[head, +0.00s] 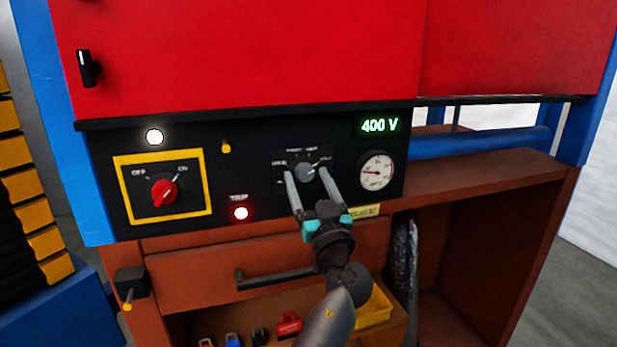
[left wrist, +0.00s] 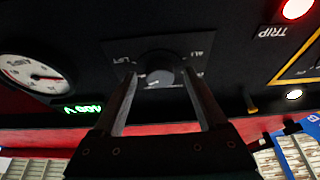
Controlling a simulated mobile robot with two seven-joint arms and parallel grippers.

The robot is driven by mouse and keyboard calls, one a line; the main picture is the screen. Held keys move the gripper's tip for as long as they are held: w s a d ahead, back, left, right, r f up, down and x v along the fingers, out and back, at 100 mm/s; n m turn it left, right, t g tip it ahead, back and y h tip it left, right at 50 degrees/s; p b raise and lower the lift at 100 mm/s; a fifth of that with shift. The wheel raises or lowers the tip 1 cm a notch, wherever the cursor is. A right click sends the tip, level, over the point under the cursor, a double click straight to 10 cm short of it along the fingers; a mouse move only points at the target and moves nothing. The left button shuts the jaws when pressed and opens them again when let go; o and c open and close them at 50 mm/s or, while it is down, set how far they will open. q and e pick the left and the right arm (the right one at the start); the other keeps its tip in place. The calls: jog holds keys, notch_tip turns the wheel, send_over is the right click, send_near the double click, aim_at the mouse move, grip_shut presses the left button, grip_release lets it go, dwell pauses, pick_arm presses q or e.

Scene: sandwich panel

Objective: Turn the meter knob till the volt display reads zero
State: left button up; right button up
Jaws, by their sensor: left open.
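The meter knob (head: 306,172) is a small grey round knob on the black panel, with position labels around it. It also shows in the left wrist view (left wrist: 160,77), between the finger ends. The volt display (head: 380,125) reads 400 V in green. My left gripper (head: 307,175) is open, with one finger on each side of the knob. Whether the fingers touch the knob I cannot tell. My right gripper is not in view.
A red rotary switch (head: 164,192) on a yellow-framed plate sits at left. A red TRIP lamp (head: 240,213) and a white lamp (head: 154,137) are lit. A round gauge (head: 377,172) is right of the knob. A drawer handle (head: 275,278) juts out below.

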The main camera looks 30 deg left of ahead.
pick_arm(q)
jog(key=shift+a, duration=0.1)
grip_shut()
dwell(0.6)
